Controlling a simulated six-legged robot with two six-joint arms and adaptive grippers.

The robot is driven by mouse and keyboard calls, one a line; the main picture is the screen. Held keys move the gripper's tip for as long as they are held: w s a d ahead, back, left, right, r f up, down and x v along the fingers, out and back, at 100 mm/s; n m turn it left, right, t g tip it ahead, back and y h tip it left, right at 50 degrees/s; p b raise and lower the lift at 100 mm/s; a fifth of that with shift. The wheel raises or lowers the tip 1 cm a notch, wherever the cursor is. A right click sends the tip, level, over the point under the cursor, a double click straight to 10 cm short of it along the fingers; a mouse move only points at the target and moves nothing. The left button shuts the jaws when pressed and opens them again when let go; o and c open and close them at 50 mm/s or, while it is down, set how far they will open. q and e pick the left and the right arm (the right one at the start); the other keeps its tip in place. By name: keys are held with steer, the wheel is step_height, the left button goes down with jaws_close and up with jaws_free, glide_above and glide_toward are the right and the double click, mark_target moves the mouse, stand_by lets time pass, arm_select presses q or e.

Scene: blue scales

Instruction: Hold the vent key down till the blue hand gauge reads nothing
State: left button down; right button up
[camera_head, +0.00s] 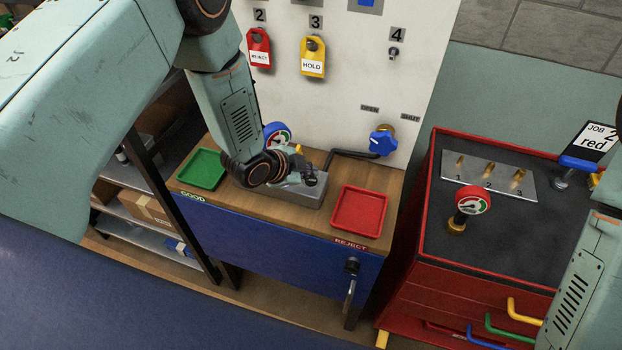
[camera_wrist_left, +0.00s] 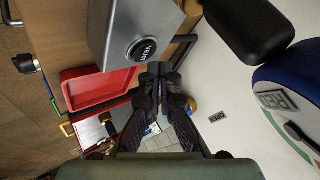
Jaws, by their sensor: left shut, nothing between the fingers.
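The vent key (camera_wrist_left: 143,49) is a round dark button marked VENT on a grey block (camera_wrist_left: 112,30). In the head view the block (camera_head: 290,195) sits on the wooden bench between the green and red trays. My left gripper (camera_wrist_left: 165,82) is shut and empty, beside the key and apart from it in the wrist view. In the head view the left gripper (camera_head: 292,180) is low over the block, its tips hard to make out. The blue hand gauge (camera_head: 277,136) stands behind my wrist; part of it shows large in the wrist view (camera_wrist_left: 270,88). Its reading is unclear.
A green tray (camera_head: 202,168) and a red tray (camera_head: 359,211) flank the block. A blue valve knob (camera_head: 383,141) is on the white panel behind. A red-rimmed gauge (camera_head: 472,201) stands on the red cabinet at right. My right arm shows at the right edge.

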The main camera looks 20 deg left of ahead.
mark_target(309, 182)
arm_select(q)
steer(key=shift+f, duration=0.1)
steer(key=shift+f+b, duration=0.35)
steer(key=shift+f, duration=0.05)
steer(key=shift+f+b, duration=0.35)
steer(key=shift+f, duration=0.05)
stand_by(0.6)
steer(key=shift+r, duration=0.15)
stand_by(1.5)
steer(key=shift+r+p, duration=0.7)
steer(key=shift+r, duration=0.05)
steer(key=shift+w+r+p, duration=0.1)
steer(key=shift+r+p, duration=0.65)
steer(key=shift+r, duration=0.2)
step_height(309, 182, up, 3)
steer(key=shift+r+p, duration=0.15)
steer(key=shift+p, duration=1.1)
